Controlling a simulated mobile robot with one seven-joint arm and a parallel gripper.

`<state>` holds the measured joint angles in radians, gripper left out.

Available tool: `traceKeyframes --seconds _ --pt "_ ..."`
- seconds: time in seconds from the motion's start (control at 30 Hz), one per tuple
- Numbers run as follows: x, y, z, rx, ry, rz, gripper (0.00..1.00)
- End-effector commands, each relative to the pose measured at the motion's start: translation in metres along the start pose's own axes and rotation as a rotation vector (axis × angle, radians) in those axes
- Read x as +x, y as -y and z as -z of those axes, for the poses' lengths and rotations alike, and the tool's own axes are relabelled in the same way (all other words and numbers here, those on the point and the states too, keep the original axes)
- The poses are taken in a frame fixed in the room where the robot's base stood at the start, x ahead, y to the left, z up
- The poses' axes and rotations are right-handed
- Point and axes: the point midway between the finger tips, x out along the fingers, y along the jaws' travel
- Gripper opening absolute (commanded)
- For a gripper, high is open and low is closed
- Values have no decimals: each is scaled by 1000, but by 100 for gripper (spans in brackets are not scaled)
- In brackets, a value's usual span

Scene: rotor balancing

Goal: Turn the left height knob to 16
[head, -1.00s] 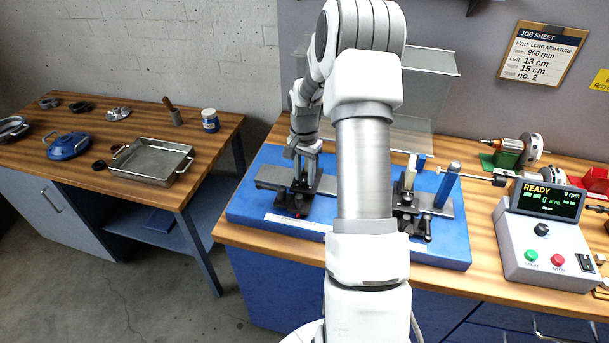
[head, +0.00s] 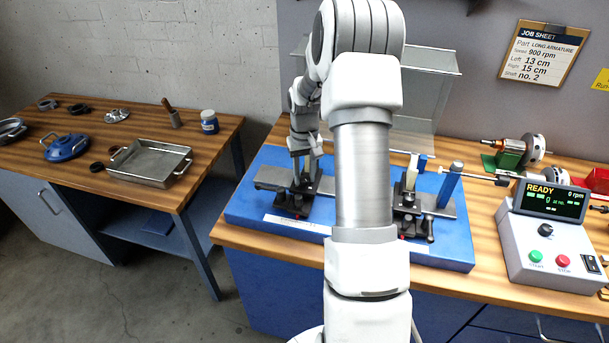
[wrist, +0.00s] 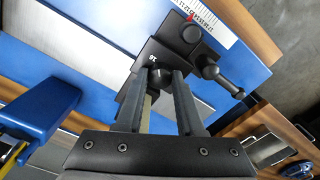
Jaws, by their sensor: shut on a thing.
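The left stand (head: 291,203) is a black block on the blue balancing base at the left side. In the wrist view its dark round height knob (wrist: 160,77) sits between the two fingertips of my gripper (wrist: 160,74), which is shut on it. In the head view my gripper (head: 301,178) comes down onto the left stand from above and hides the knob.
A ball-ended lever (wrist: 211,72) sticks out beside the knob. The right stand (head: 408,215) is partly behind my arm. The control box (head: 550,245) shows READY and 0 rpm. The job sheet (head: 540,52) lists left 13 cm, right 15 cm. A metal tray (head: 150,162) is on the left table.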

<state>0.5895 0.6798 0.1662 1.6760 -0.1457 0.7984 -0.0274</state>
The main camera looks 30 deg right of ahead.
Motion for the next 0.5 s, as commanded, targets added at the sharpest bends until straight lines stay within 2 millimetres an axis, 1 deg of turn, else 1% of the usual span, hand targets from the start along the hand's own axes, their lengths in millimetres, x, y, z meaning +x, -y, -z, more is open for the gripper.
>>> traceKeyframes --seconds 0.2,0.5 --pt "-1 0 1 -61 -3 -1 0" --pt "-1 0 1 -81 -3 -1 0"
